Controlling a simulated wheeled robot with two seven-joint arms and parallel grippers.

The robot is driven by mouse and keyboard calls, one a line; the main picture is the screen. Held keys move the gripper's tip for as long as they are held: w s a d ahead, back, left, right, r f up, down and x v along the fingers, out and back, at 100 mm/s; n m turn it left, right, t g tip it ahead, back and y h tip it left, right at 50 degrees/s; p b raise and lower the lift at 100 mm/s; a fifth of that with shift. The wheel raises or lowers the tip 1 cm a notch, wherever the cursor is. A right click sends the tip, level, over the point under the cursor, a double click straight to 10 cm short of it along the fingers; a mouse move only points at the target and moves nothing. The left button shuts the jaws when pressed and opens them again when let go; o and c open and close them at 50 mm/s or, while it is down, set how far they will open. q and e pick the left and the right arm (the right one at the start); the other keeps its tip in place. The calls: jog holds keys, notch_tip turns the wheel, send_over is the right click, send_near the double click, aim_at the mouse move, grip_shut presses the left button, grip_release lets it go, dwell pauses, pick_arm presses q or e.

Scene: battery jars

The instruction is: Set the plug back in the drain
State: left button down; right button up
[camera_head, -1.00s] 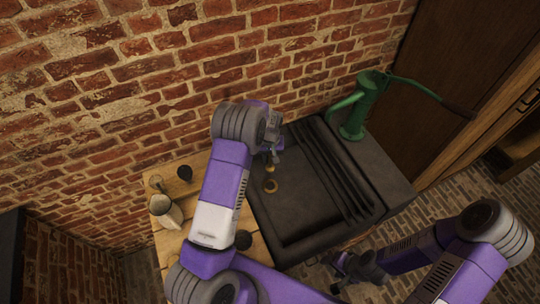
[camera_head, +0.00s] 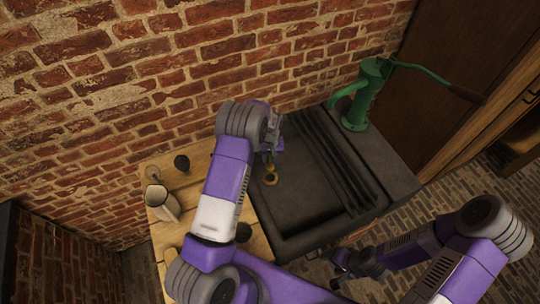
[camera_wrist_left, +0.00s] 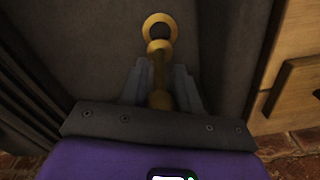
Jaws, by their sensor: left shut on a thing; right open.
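A brass plug (camera_wrist_left: 158,70) with a rounded end and a stem is held between the fingers of my left gripper (camera_wrist_left: 161,85). In the head view my left gripper (camera_head: 270,146) is over the left part of the dark stone sink (camera_head: 305,208), with the plug (camera_head: 268,166) below it. The brass drain ring (camera_wrist_left: 147,26), with a dark hole, is just beyond the plug's end. The plug overlaps the ring's near edge in the wrist view; I cannot tell whether they touch. The drain (camera_head: 270,181) also shows in the head view. My right gripper (camera_head: 337,272) is open and empty, low in front of the sink.
A green hand pump (camera_head: 357,108) stands at the sink's back right. A wooden table (camera_head: 170,236) on the left carries a pale jug (camera_head: 163,203), a dark round piece (camera_head: 181,163) and other small items. A brick wall stands behind.

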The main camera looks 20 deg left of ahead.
aim_at(270, 167)
pick_arm(q)
jog(key=shift+f+b, duration=1.6)
jog(key=shift+f, duration=1.35)
jog(key=shift+f+b, duration=0.8)
jog(key=shift+f, duration=0.1)
jog(key=c, duration=0.8)
grip_release()
jog(key=shift+o, duration=0.2)
jog(key=shift+r, duration=3.75)
